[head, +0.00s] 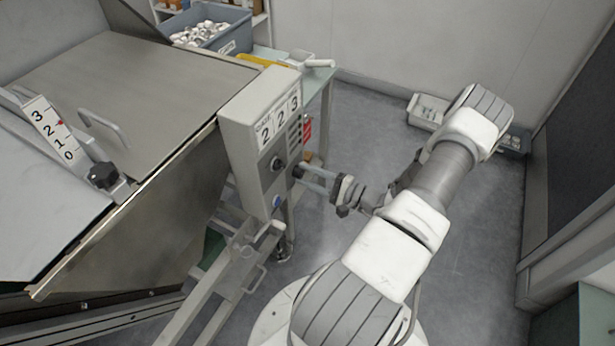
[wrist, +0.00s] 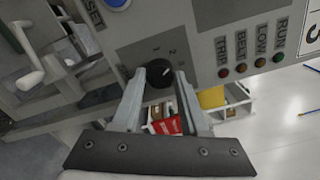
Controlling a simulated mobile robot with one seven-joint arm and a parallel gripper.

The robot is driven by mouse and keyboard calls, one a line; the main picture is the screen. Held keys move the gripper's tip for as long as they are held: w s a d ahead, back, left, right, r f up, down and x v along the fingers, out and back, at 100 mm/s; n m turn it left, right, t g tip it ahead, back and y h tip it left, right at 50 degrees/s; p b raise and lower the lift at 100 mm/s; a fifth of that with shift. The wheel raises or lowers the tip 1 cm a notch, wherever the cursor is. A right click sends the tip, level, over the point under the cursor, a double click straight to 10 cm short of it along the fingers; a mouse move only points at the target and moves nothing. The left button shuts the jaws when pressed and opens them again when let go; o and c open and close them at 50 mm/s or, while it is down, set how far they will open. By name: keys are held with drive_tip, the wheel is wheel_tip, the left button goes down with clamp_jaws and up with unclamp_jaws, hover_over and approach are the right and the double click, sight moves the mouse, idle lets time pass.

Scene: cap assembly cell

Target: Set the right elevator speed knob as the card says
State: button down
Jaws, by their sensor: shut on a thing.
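The grey control box (head: 250,150) carries a white card (head: 278,118) reading 2, 2, 3. A dark round knob (head: 277,163) sits on its face, with a blue button (head: 276,200) below. The right black knob (wrist: 160,76) is at the panel's right edge, below the lamps, with numbers 1 and 2 legible beside it. Its small white mark points up and right in the wrist view; I cannot tell the exact number. My gripper (head: 303,172) is at this right knob, its fingers shut on the knob's sides. They hide part of its rim.
A hopper (head: 150,80) with a 0-to-3 scale (head: 50,128) and black clamp knob (head: 103,175) stands left. Lamps TRIP, BELT, LOW and RUN (wrist: 250,66) are beside the knob. A blue-grey bin (head: 240,30) holds white caps. Open floor (head: 370,120) lies right of the box.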

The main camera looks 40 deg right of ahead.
drive_tip(key=shift+n, duration=0.6)
drive_tip(key=shift+c, duration=2.1)
unclamp_jaws()
drive_tip(key=shift+s, duration=0.1)
drive_tip(key=v, duration=1.7)
drive_tip(key=shift+s+p, duration=0.15)
drive_tip(key=shift+p, duration=0.2)
drive_tip(key=shift+n, duration=0.3)
